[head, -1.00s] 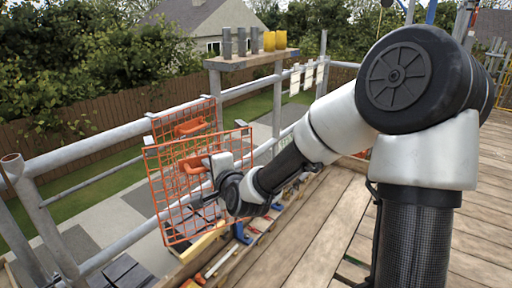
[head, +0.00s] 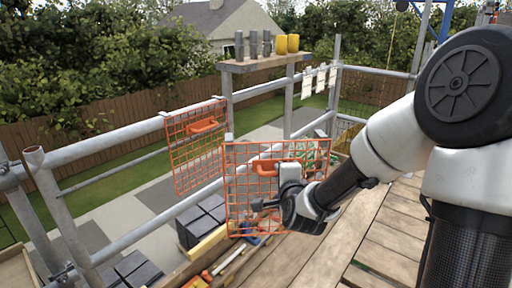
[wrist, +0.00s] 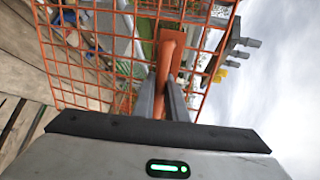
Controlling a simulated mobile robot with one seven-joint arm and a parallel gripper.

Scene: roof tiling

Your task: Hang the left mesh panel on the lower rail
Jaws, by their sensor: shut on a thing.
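My gripper (head: 281,172) is shut on the orange handle (wrist: 168,58) of an orange mesh panel (head: 240,200). It holds this panel roughly upright, in front of the guardrail on the deck side. In the wrist view both fingers of my gripper (wrist: 166,97) close around the handle, with the mesh spread behind. A second orange mesh panel (head: 184,160) with its own handle hangs on the upper rail (head: 110,142), left of the held one. The lower rail (head: 150,228) is a grey pipe that passes behind the held panel, which partly hides it.
Tools and a yellow piece (head: 208,243) lie along the deck edge below the panels. A shelf (head: 262,62) with grey and yellow cylinders stands at the back. The wooden deck (head: 385,235) is largely clear on the right.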

